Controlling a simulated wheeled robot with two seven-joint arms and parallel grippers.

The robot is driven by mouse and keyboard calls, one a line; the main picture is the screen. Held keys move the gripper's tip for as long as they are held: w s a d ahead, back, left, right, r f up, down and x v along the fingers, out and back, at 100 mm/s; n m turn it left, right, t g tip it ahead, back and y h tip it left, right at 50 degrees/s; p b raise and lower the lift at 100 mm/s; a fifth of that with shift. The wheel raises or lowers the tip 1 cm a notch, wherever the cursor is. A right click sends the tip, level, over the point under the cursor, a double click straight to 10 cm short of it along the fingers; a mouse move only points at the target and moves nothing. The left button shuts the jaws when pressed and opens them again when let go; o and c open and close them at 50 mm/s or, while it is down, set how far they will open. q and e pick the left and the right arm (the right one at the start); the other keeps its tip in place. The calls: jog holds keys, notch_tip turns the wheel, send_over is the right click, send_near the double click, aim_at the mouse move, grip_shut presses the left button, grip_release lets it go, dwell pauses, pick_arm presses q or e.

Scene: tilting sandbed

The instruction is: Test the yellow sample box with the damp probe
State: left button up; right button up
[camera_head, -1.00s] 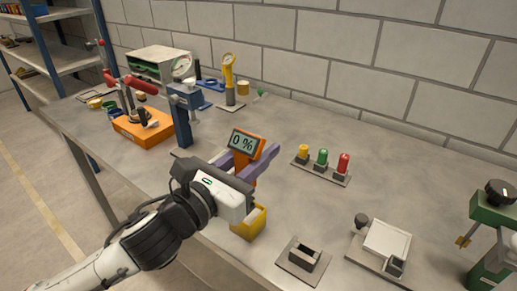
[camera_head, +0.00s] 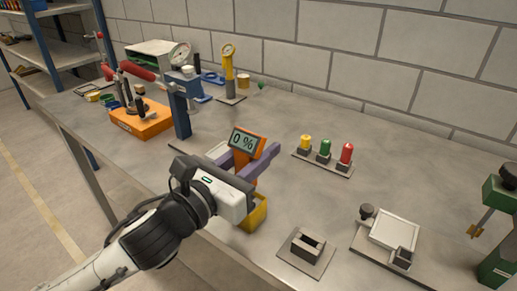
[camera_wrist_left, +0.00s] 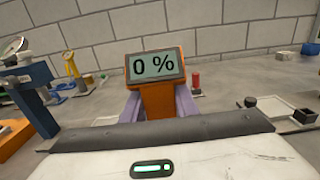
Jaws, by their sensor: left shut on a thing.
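The damp probe (camera_head: 246,143) is an orange handheld meter whose screen reads 0 %. My left gripper (camera_head: 249,163) is shut on it, with purple fingers on either side of its body. The probe also shows upright in the left wrist view (camera_wrist_left: 157,66), with the same reading. The yellow sample box (camera_head: 258,213) is on the bench just below and beyond the gripper, partly hidden by it. I cannot tell whether the probe's lower end touches the box. My right gripper is not in view.
A grey bench (camera_head: 200,232) stands against a block wall. Red, green and yellow lamps (camera_head: 325,149) are beyond the probe. A small holder (camera_head: 306,248) and a white plate (camera_head: 393,231) are to the right. A blue post (camera_head: 181,115) and orange case (camera_head: 142,119) are left.

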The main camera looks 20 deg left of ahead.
aim_at(258, 136)
pick_arm(q)
jog(key=shift+f, duration=0.15)
jog(key=shift+f+b, duration=1.05)
jog(key=shift+f, duration=0.6)
jog(key=shift+f, duration=0.15)
dwell(2.0)
notch_tip(258, 136, up, 7)
jog(key=p, duration=0.7)
